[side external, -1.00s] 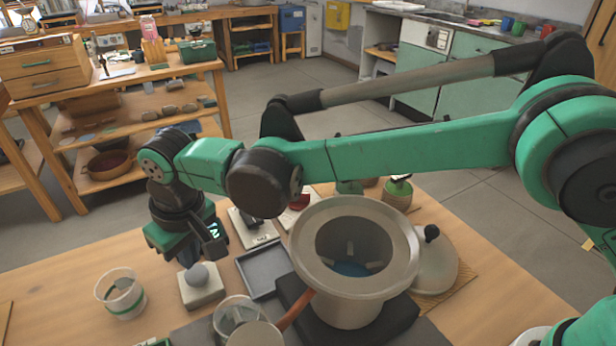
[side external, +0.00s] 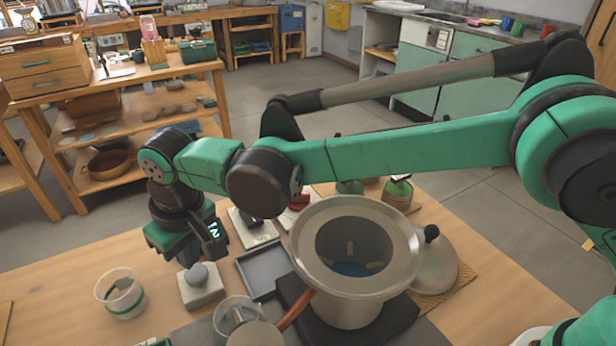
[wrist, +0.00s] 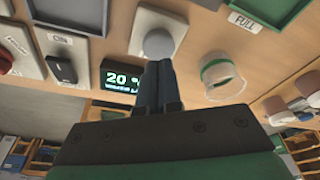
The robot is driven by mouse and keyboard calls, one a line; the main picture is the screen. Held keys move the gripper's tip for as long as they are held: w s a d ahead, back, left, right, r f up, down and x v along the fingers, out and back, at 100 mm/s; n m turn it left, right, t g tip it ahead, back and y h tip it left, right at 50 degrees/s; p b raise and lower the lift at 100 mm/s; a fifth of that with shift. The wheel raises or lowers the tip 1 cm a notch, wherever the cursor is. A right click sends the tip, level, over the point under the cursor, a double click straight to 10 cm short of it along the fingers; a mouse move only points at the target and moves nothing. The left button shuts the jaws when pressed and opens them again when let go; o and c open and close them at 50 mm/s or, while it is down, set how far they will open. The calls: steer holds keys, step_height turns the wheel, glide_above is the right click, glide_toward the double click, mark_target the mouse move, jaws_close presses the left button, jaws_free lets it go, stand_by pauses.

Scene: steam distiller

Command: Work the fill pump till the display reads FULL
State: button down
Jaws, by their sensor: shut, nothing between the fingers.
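The grey round-topped knob on a pale block (side external: 203,291), which I take to be the fill pump, stands on the wooden table. The knob (wrist: 159,43) also shows in the wrist view. My gripper (side external: 188,262) points down just behind and above it, its fingers shut and empty. In the wrist view the fingertips (wrist: 158,66) overlap the knob's near edge; I cannot tell whether they touch. The dark display (wrist: 121,79) reads "20 %"; its smaller lower line is partly hidden. Part of its glowing figures (side external: 213,228) shows beside my gripper in the side view.
A clear cup with a green band (side external: 121,293) stands left of the pump. A grey tray (side external: 262,270) and a large pot (side external: 355,212) stand to its right. A black switch on a pale plate (side external: 253,232) is behind.

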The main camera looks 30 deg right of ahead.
mark_target(195, 273)
steer(key=shift+f, duration=0.15)
stand_by(0.3)
steer(key=shift+f, duration=1.4)
steer(key=shift+r, duration=2.55)
step_height(195, 273, up, 4)
steer(key=shift+f, duration=3)
